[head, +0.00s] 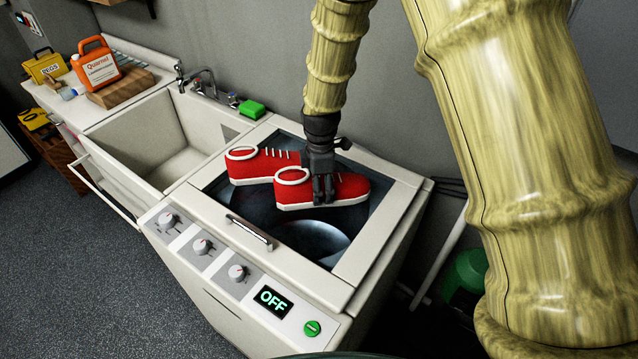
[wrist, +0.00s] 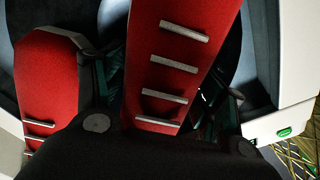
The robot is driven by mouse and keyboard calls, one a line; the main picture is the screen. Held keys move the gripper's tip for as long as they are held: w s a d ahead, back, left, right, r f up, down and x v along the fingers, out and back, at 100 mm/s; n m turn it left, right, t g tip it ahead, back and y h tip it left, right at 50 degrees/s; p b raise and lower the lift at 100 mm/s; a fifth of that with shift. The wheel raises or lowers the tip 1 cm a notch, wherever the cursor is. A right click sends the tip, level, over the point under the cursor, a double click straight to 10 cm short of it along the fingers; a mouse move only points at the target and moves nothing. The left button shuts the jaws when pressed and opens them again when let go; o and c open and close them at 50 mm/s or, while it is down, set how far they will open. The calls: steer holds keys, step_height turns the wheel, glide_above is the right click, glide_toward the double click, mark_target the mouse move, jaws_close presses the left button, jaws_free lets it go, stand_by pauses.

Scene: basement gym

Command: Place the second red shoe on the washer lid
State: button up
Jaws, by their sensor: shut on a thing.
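Two red shoes with white soles and trim are at the washer lid. One red shoe (head: 250,167) rests on the dark glass of the washer lid (head: 372,215), toward the back left. My gripper (head: 323,190) is shut on the other red shoe (head: 348,187), in front and to the right of the first. In the wrist view the held shoe (wrist: 182,55) lies between the fingers, and the first shoe (wrist: 45,85) is beside it on the left. The held shoe is over the glass or on it; I cannot tell if its sole touches. The fingertips are partly hidden.
A white sink (head: 150,140) adjoins the washer on the left. A green sponge (head: 251,109) lies at the back by the tap. An orange jug (head: 96,65) stands on a wooden block. The lid's handle (head: 249,232) is at the front, and the front glass is clear.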

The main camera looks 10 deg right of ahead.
mark_target(322, 179)
steer(key=shift+s+d+r, duration=0.1)
steer(key=shift+s+r, duration=0.15)
steer(key=shift+s, duration=0.3)
steer(key=shift+s+r, duration=0.2)
steer(key=shift+s, duration=0.35)
steer(key=shift+w+f, duration=0.4)
steer(key=shift+f, duration=0.15)
steer(key=o, duration=1.2)
steer(key=shift+w+f, duration=0.15)
steer(key=shift+w, duration=0.15)
steer(key=shift+o, duration=0.5)
steer(key=shift+s+r, duration=0.3)
steer(key=shift+s, duration=0.05)
steer(key=shift+w, duration=0.25)
step_height(322, 179, up, 12)
steer(key=b, duration=0.4)
steer(key=shift+s+r, duration=0.1)
steer(key=shift+s, duration=0.05)
